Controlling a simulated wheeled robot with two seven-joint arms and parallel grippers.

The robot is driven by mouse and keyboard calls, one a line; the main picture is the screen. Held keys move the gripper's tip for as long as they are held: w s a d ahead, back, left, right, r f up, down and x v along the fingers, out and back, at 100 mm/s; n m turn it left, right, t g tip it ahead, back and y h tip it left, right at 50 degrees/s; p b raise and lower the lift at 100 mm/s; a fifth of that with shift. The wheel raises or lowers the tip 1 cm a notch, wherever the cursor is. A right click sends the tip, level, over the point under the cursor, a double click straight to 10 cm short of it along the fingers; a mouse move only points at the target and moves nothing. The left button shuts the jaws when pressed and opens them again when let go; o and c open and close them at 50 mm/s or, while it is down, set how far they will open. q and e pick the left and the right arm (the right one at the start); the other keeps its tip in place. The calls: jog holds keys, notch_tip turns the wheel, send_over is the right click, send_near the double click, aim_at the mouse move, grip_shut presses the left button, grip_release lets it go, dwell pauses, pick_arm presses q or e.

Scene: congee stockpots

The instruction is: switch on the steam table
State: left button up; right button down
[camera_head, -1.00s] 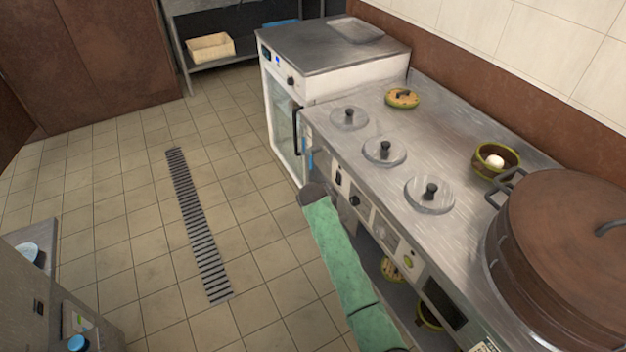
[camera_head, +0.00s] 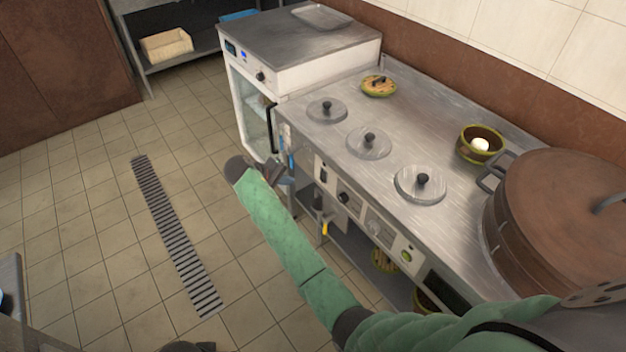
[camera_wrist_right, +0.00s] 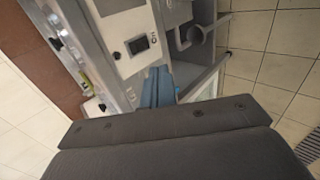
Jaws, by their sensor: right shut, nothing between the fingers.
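The steam table (camera_head: 300,128) is the steel counter with several lidded wells, such as the nearest lid (camera_head: 420,184). Its front panel has a dark rocker switch (camera_head: 323,173), a black knob (camera_head: 344,197) and a green button (camera_head: 406,256). My right gripper (camera_head: 284,181) is in front of the panel's far end, partly hidden behind my wrist. In the right wrist view its blue fingers (camera_wrist_right: 157,88) are together and empty, close to the pale panel with a dark rectangular switch (camera_wrist_right: 138,45). I cannot tell whether they touch anything. My left gripper is not in view.
A white cabinet (camera_head: 305,78) with a glass door adjoins the far end. A large brown-lidded pot (camera_head: 560,215) and a bowl with an egg-like object (camera_head: 482,144) stand on the counter. A yellow-handled valve (camera_head: 325,228) hangs below. Tiled floor left is open.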

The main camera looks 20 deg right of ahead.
aim_at(323, 176)
jog(key=shift+d, duration=0.1)
